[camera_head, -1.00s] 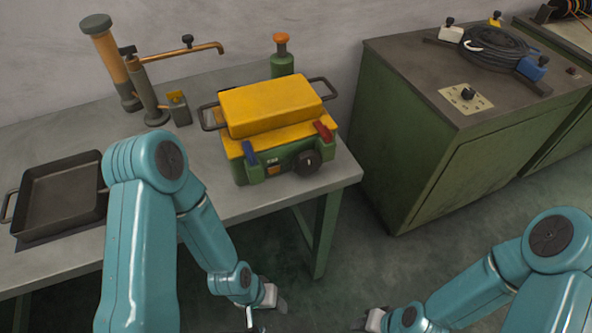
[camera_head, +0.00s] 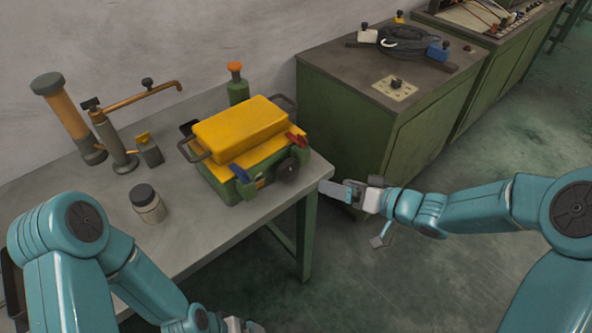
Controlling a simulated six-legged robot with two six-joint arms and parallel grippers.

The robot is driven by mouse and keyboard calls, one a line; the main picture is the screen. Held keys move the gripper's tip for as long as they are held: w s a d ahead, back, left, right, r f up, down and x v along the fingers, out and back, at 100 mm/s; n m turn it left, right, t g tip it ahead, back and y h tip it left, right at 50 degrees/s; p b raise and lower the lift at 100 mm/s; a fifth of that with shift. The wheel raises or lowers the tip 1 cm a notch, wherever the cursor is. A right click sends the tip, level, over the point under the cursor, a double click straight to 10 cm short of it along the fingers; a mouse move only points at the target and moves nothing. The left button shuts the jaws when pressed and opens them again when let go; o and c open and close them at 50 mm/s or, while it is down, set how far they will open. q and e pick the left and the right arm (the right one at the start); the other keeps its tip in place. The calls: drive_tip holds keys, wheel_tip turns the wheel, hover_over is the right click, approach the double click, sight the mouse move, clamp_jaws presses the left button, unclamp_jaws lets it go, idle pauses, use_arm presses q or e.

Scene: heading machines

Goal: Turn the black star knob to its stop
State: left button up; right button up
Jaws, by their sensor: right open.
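A round black knob (camera_head: 287,169) sits on the front right of a green machine with a yellow lid (camera_head: 241,128), on the grey table. Its star shape is too small to make out. My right gripper (camera_head: 350,214) is open and empty, just off the table's right corner, to the right of and below the knob, not touching it. My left gripper (camera_head: 242,325) is at the bottom edge, partly cut off, far below the machine; its jaws are unclear.
A blue lever (camera_head: 241,174) and a red lever (camera_head: 297,138) flank the machine's front. A jar (camera_head: 148,203) stands left on the table (camera_head: 200,225). A green cabinet (camera_head: 370,120) with cable on top stands behind to the right. The floor between is clear.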

sight(292, 172)
drive_tip(key=x, duration=1.3)
drive_tip(key=shift+p, duration=0.35)
drive_tip(key=shift+w+a+f, duration=0.3)
drive_tip(key=shift+w+a, duration=0.1)
drive_tip(key=shift+w, duration=0.1)
